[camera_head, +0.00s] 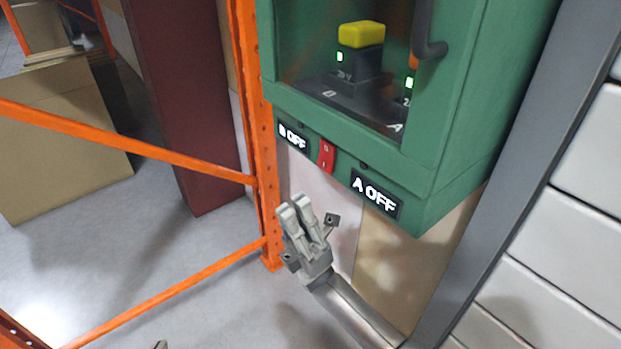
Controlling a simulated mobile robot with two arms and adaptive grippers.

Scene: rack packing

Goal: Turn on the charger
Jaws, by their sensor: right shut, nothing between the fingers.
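The charger is a green cabinet (455,160) with a dark glass front, mounted at the upper right. On its lower front edge sits a red rocker switch (326,155), between a label reading "B OFF" (292,137) and a label reading "A OFF" (375,194). Behind the glass a yellow-topped battery (361,35) stands in a dock with a green light. A second dock light glows at the right. My right gripper (293,207) is shut and empty, pointing up, below the switch and apart from it.
An orange rack frame (246,90) with slanted braces stands left of the cabinet. A dark red panel (187,100) and cardboard boxes (60,135) are behind it. A grey post (525,170) and white wall panels are at the right. A dark handle (424,40) sticks out from the cabinet door.

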